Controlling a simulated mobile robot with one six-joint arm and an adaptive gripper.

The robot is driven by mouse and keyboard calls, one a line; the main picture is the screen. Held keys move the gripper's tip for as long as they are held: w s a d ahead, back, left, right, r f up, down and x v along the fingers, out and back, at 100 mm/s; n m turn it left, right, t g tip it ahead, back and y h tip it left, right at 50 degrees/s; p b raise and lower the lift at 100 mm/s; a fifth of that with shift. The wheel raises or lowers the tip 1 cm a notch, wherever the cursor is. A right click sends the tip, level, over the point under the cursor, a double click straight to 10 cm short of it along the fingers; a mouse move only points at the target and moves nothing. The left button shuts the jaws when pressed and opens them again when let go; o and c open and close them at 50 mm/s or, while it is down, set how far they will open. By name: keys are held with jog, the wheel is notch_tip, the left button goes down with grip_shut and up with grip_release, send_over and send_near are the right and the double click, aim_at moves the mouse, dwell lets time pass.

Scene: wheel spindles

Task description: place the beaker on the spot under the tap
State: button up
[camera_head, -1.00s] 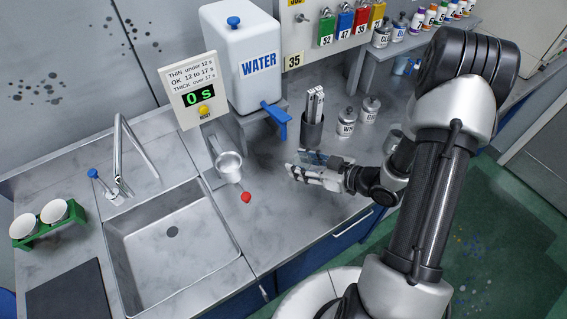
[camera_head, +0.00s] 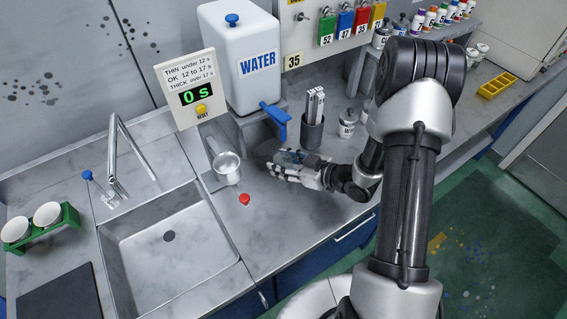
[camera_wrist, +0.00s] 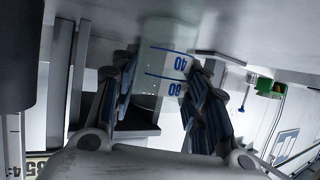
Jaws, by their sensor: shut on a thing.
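My gripper (camera_head: 279,166) is shut on a clear beaker (camera_head: 291,157) low over the counter. In the wrist view the beaker (camera_wrist: 165,65) stands between the two dark finger pads, with blue lines and the numbers 40 and 80 on it. The blue tap (camera_head: 276,122) sticks out from the stand below the white WATER tank (camera_head: 245,65). The gripper and beaker are a little in front and to the right of the tap. I cannot tell whether the beaker touches the counter. The spot under the tap is not clearly visible.
A metal cup (camera_head: 227,166) on a stand and a red knob (camera_head: 244,199) are left of my gripper. A dark holder with sticks (camera_head: 312,130) and a jar (camera_head: 347,122) stand behind it. The sink (camera_head: 170,250) is further left.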

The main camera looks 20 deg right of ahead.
jog(key=o, duration=0.9)
jog(key=shift+f, duration=0.15)
jog(key=shift+r, duration=0.25)
jog(key=p+v, duration=0.3)
jog(key=v, duration=0.8)
jog(key=w+d+r+h, duration=0.4)
jog(key=d+r+h, duration=0.2)
notch_tip(320, 180, up, 10)
jog(key=s+d+m+g+h, duration=0.2)
jog(key=m+h, duration=0.2)
jog(key=h, duration=0.1)
jog(key=s+a+r+m+g, duration=0.1)
jog(key=s+a+r, duration=0.1)
jog(key=s+a, duration=0.2)
jog(key=s+a+r+m+g+y, duration=0.1)
jog(key=s+a+r, duration=0.2)
jog(key=s, duration=0.7)
jog(key=s+a+r+m+g+y, duration=0.1)
jog(key=s+a+r+m, duration=0.1)
jog(key=s+a, duration=0.5)
jog(key=shift+s+a+r+g, duration=0.2)
jog(key=shift+s+a+g, duration=0.1)
jog(key=shift+s, duration=0.25)
